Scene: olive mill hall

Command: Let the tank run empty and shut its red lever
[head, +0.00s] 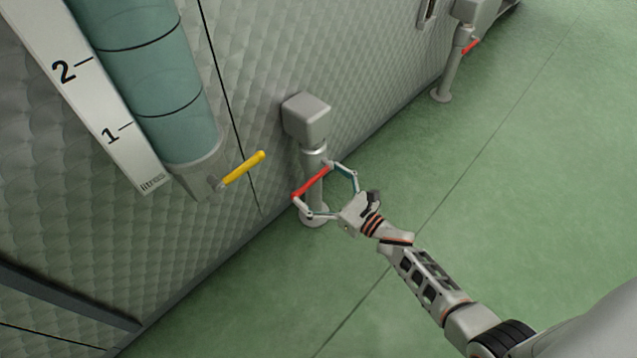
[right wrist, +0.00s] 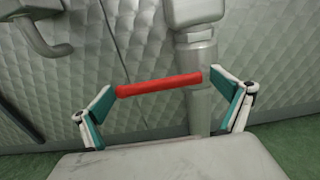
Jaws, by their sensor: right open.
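The red lever (head: 312,181) sticks out to the left from a grey outlet pipe (head: 313,160) with a boxy head, beside the quilted tank wall. My right gripper (head: 313,183) is open, with one finger near each end of the lever. In the right wrist view the red lever (right wrist: 158,86) lies nearly level between the spread fingertips; I cannot tell whether they touch it. The tank's teal sight tube (head: 155,80) is cut off at the top, so I cannot make out a liquid level. My left gripper is not in view.
A yellow lever (head: 243,168) sits at the foot of the sight tube, left of the red lever. A litre scale (head: 95,95) runs along the tube. Another pipe with a red lever (head: 470,46) stands farther back. The green floor (head: 510,190) is clear.

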